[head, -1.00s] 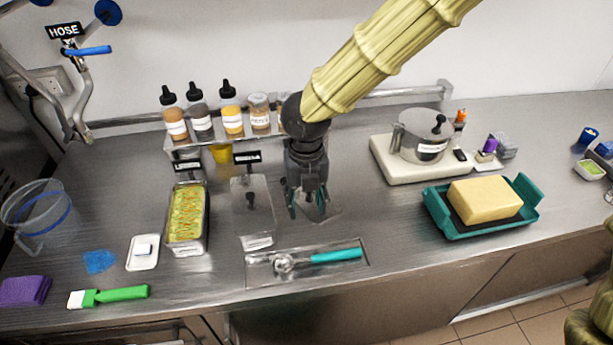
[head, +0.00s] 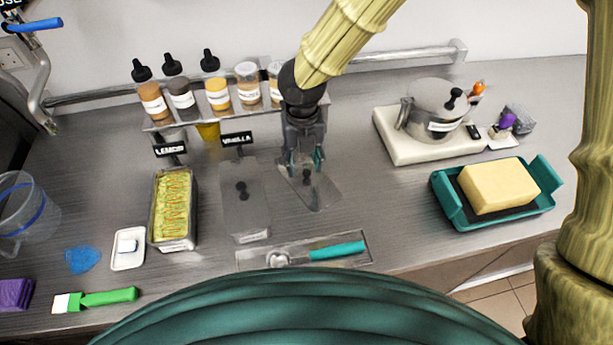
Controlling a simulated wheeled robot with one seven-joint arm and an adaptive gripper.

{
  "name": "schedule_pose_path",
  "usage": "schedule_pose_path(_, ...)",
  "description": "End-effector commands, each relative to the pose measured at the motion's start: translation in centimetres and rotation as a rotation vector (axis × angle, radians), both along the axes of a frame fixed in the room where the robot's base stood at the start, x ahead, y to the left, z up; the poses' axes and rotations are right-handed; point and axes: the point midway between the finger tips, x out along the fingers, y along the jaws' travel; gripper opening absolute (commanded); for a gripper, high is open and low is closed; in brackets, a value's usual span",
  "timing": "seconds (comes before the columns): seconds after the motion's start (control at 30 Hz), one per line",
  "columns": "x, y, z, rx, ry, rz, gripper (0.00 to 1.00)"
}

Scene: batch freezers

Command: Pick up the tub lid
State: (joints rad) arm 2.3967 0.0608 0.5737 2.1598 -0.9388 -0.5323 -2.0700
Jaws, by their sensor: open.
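A steel tub lid (head: 322,197) with a small black knob (head: 306,176) lies on the steel counter, right of the vanilla tub. My gripper (head: 305,163) points down at the lid's far end, its fingers apart near the knob. I cannot tell whether the fingers touch the lid or knob; nothing is visibly held. The vanilla tub (head: 247,215) has a flat steel cover with its own black knob (head: 241,188). The lemon tub (head: 172,205) is uncovered and shows a yellow-green filling.
A scoop with a teal handle (head: 337,251) lies on a tray in front. A bottle shelf (head: 190,119) stands behind. A teal tray (head: 449,206) with a yellow block and a pot (head: 437,108) on a pale board are at right. A large teal curved shape hides the counter's front.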

Motion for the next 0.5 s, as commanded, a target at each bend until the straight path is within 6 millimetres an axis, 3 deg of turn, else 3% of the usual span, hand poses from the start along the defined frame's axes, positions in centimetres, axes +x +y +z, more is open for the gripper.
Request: schedule_pose_path(0.5, 0.5, -1.0, -5.3, -0.001, 0.008, -0.003, 0.46)
